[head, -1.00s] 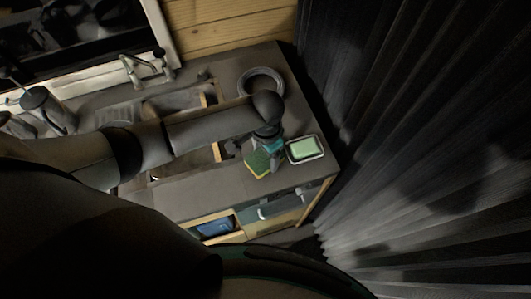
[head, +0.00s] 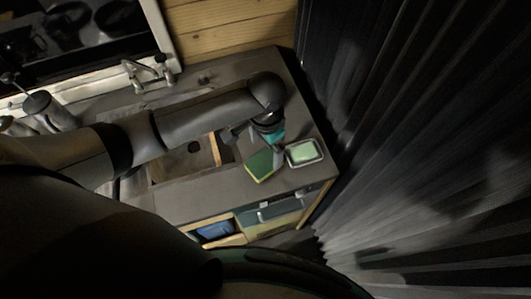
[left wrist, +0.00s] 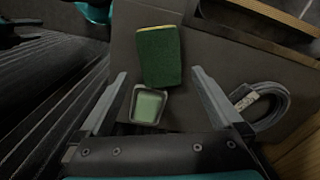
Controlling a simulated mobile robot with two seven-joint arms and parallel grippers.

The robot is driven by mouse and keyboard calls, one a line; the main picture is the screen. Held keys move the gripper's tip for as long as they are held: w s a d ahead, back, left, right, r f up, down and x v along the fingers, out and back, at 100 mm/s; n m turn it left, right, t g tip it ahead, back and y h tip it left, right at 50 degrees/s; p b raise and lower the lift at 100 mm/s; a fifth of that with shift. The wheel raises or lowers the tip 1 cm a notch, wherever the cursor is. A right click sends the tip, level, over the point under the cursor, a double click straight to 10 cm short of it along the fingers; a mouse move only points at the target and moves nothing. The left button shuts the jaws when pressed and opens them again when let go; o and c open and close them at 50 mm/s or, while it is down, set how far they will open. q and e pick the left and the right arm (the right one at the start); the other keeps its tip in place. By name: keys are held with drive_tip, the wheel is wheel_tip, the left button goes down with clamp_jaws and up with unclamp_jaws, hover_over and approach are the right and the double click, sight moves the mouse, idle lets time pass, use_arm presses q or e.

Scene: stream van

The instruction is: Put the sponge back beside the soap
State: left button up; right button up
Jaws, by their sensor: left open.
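The green and yellow sponge (head: 262,166) lies on the grey counter near its front edge, green side up. The pale green soap (head: 303,151) sits in a small light-rimmed dish (head: 306,163) just right of the sponge. In the left wrist view the sponge (left wrist: 160,57) lies right beside the soap (left wrist: 149,105); whether sponge and dish touch, I cannot tell. My left gripper (head: 277,146) is open and empty above the sponge and dish, its fingers (left wrist: 160,76) apart on either side in the wrist view. My right gripper is not in view.
The sink (head: 185,158) with a wooden piece lies left of the sponge, the faucet (head: 148,70) behind it. A dark curtain (head: 430,150) hangs at the right. A grey ring-shaped thing (left wrist: 262,104) is near the gripper in the wrist view. An open cubby (head: 216,231) is below the counter.

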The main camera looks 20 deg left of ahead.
sight(266, 160)
use_arm(q)
wheel_tip(266, 160, up, 6)
drive_tip(key=shift+f, duration=0.1)
idle(0.6)
